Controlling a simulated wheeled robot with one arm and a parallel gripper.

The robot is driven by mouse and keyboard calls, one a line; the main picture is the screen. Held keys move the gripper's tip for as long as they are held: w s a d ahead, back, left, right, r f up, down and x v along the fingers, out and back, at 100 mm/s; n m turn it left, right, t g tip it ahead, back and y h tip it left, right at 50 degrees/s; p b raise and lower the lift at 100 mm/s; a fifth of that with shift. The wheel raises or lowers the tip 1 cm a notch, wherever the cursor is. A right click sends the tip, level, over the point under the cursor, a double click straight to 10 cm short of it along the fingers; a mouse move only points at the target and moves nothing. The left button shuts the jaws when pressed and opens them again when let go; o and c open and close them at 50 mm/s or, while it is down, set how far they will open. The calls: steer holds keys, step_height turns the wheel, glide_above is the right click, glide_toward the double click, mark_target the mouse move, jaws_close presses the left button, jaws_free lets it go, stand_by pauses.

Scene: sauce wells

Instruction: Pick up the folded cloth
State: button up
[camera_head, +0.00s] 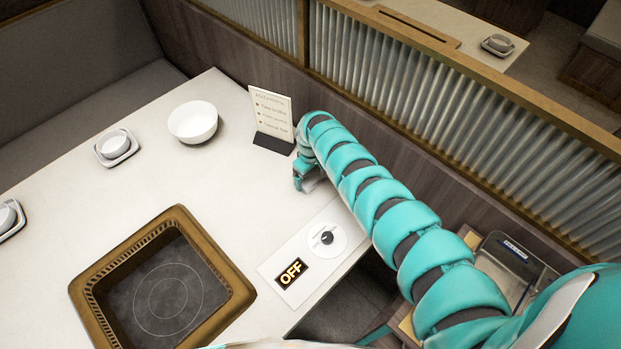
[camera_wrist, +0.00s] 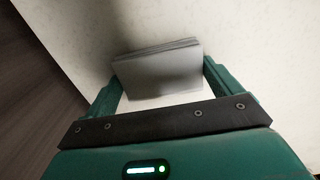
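The folded cloth (camera_wrist: 158,72) is a grey, layered, flat-sided stack in the wrist view, in front of my gripper's palm. My gripper (camera_wrist: 162,80) has its two teal fingers wide apart, one on each side of the cloth. The fingers are very close to the cloth's side edges; I cannot tell whether they touch it. The cloth keeps its flat, unsqueezed shape. In the head view my gripper (camera_head: 308,182) is low over the white table (camera_head: 240,190), and the cloth is mostly or fully hidden behind it.
A menu stand (camera_head: 271,118) is just behind my gripper, near the wooden partition (camera_head: 400,120). A white bowl (camera_head: 193,121) and a small cup on a dish (camera_head: 115,146) stand to the left. A control knob (camera_head: 327,238), an OFF display (camera_head: 291,273) and a brown-framed cooktop (camera_head: 165,290) are nearer.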

mark_target(309, 178)
steer(key=shift+r, duration=0.2)
steer(key=shift+w+r, duration=0.1)
steer(key=shift+r, duration=0.45)
steer(key=shift+r+p, duration=0.55)
steer(key=shift+r, duration=0.4)
steer(key=shift+s+a, duration=0.2)
steer(key=shift+s, duration=0.15)
steer(key=shift+s+a+r, duration=0.15)
steer(key=shift+s+r, duration=0.45)
steer(key=shift+r, duration=0.3)
steer(key=shift+s+a+r+p, duration=0.1)
steer(key=shift+s+a+r, duration=0.55)
steer(key=shift+s+r, duration=1)
steer(key=shift+s+a+r+p, duration=0.15)
steer(key=shift+s+a+r, duration=0.65)
steer(key=shift+s, duration=1.4)
steer(key=shift+s+a+r+p, duration=0.1)
steer(key=shift+s+a+r, duration=0.35)
steer(key=shift+s+r, duration=1.3)
steer(key=shift+s+f, duration=0.15)
steer(key=shift+f, duration=0.1)
